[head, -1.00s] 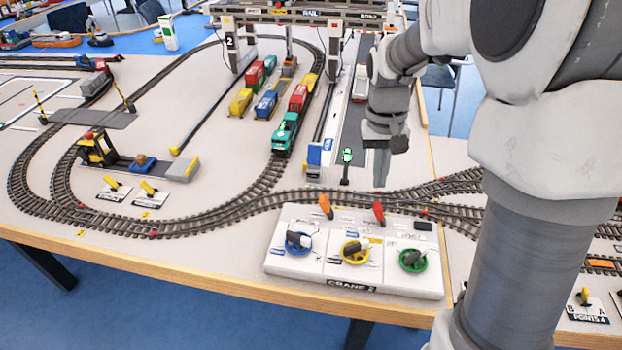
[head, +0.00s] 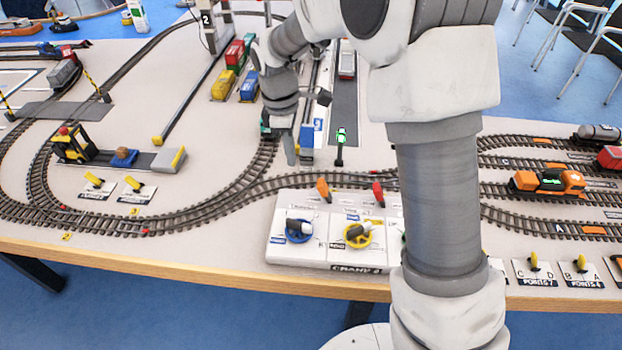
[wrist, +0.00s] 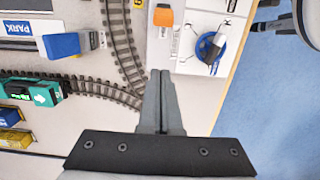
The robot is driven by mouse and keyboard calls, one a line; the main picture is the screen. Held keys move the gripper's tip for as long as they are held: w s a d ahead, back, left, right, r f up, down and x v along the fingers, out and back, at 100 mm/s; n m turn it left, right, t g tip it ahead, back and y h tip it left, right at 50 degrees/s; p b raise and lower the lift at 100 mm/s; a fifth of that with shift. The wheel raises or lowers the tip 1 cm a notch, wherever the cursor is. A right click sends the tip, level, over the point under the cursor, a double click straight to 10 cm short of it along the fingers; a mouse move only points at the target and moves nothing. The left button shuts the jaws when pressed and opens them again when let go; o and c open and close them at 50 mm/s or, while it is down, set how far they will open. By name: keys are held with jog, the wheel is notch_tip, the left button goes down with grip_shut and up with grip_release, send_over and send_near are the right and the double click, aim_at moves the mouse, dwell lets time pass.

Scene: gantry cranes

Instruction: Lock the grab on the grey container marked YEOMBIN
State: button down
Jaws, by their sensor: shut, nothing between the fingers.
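My gripper (head: 290,158) is shut and empty, pointing down over the track behind the white CRANE 2 panel (head: 320,262). In the wrist view its closed fingers (wrist: 160,74) are near the panel's orange lever (wrist: 163,17) and blue wheel (wrist: 208,48), apart from both. The panel also has a red lever (head: 378,194) and a yellow wheel (head: 358,235); my arm hides most of the green wheel. The crane's leg marked 2 (head: 207,20) stands at the back. I see no grab and can read no YEOMBIN mark. A grey load (head: 62,74) sits on a wagon at far left.
Red, green, yellow and blue wagons (head: 236,70) stand behind my gripper. A blue and white block (head: 307,138) and a green-lit signal (head: 341,140) stand close to its right. An orange locomotive (head: 548,181) is at right. Bare table (head: 200,185) lies left.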

aim_at(326, 192)
jog(key=f, duration=0.3)
jog(key=f+b, duration=0.1)
jog(key=f, duration=0.2)
jog(key=d+f+b, duration=0.1)
jog(key=f, duration=0.2)
jog(key=shift+s+f, duration=0.1)
jog(key=shift+f, duration=0.2)
jog(key=shift+d+f, duration=0.2)
jog(key=shift+d, duration=0.05)
jog(key=shift+s+d+r, duration=0.2)
jog(key=shift+d+r, duration=0.2)
jog(key=shift+d, duration=0.35)
jog(key=shift+s+d+r, duration=0.15)
jog(key=shift+d+r, duration=0.25)
jog(key=shift+d, duration=0.35)
